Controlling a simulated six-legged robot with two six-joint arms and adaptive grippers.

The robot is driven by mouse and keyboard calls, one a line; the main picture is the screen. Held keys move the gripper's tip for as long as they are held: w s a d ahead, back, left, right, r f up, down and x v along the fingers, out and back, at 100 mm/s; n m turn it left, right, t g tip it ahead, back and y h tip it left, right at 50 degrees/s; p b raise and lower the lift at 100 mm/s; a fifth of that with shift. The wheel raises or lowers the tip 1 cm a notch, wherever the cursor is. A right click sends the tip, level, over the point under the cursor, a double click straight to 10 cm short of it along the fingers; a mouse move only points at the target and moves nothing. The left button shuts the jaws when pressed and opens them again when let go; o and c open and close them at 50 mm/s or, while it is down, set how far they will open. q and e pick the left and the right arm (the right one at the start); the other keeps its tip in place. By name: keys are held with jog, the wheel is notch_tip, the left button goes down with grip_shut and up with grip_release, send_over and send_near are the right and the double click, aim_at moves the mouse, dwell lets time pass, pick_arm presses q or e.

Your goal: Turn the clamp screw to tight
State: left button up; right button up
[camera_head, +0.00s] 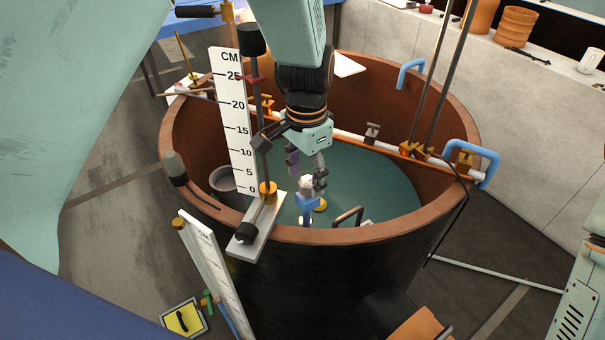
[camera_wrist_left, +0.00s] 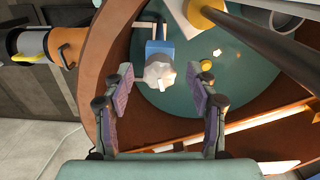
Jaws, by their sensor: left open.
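The clamp screw shows as a pale faceted knob (camera_head: 306,184) on top of a small blue clamp body (camera_head: 308,202), inside the round tub. In the left wrist view the knob (camera_wrist_left: 159,74) is at the upper middle, with the blue body (camera_wrist_left: 158,49) behind it. A small white tab sticks out of the knob. My left gripper (camera_head: 307,172) is open and points down over the knob. In the left wrist view its purple-padded fingers (camera_wrist_left: 167,78) stand apart, one to each side of the knob, with gaps visible. My right gripper is not in view.
The brown tub rim (camera_head: 340,235) surrounds the teal floor. A white centimetre scale (camera_head: 233,120) and a dark upright rod (camera_head: 258,120) stand left of my gripper. A white pipe (camera_head: 350,137) crosses behind it. A metal handle (camera_head: 348,215) is close to the clamp's right.

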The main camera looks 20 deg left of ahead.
pick_arm(q)
jog(key=shift+f, duration=0.35)
jog(key=shift+w+d+f, duration=0.15)
jog(key=shift+w+d, duration=0.15)
jog(key=shift+w, duration=0.1)
jog(key=shift+c, duration=0.5)
jog(key=shift+s+a, duration=0.2)
jog(key=shift+s, duration=0.15)
jog(key=c, duration=0.6)
jog(key=shift+w, duration=0.1)
jog(key=c, duration=0.4)
